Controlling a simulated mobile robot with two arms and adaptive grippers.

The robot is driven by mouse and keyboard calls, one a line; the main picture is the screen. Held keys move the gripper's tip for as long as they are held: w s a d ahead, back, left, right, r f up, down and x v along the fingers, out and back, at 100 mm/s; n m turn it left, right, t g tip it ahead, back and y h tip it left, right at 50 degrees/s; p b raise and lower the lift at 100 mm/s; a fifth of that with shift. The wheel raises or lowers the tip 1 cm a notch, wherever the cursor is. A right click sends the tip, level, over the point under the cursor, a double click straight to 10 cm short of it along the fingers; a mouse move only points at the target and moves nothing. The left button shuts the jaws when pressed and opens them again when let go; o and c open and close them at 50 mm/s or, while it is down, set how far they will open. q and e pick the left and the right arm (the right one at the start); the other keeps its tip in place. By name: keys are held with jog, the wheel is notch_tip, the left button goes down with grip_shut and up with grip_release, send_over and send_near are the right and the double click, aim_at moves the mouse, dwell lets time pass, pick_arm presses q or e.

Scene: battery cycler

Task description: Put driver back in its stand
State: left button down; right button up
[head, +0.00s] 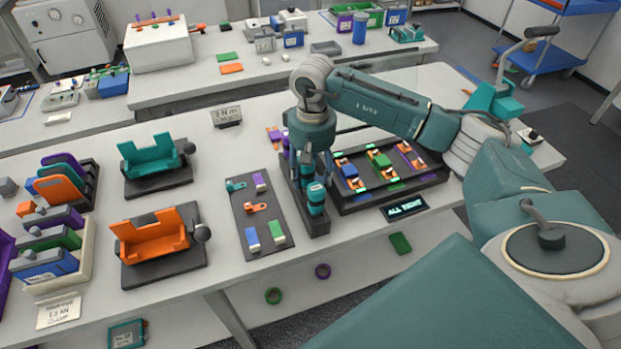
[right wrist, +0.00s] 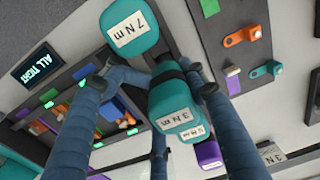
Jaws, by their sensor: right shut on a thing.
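My right gripper (head: 311,162) points down over the dark driver stand (head: 310,227) on the near bench. In the right wrist view its blue-grey fingers (right wrist: 158,78) are closed around a teal driver (right wrist: 172,98) labelled 3 N m. The driver is over or at the stand; the fingers hide whether its lower end is seated. Another teal driver (head: 316,196) stands upright in the stand's near end; its 7 N m cap shows in the wrist view (right wrist: 133,30). A further teal driver and a purple one (right wrist: 207,154) show beyond the held one. My left gripper is not in view.
Right of the stand is a dark tray (head: 385,195) with coloured modules and an "ALL TIGHT" display (head: 405,207). Left is a grey mat (head: 262,222) with small parts. Teal (head: 151,155) and orange (head: 150,232) holders stand farther left.

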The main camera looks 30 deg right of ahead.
jog(key=shift+f, duration=0.95)
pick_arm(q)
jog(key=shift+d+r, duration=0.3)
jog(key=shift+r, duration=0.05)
pick_arm(e)
jog(key=shift+f, duration=0.1)
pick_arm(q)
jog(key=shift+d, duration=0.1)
pick_arm(e)
jog(key=shift+f, duration=0.15)
jog(key=o, duration=1.7)
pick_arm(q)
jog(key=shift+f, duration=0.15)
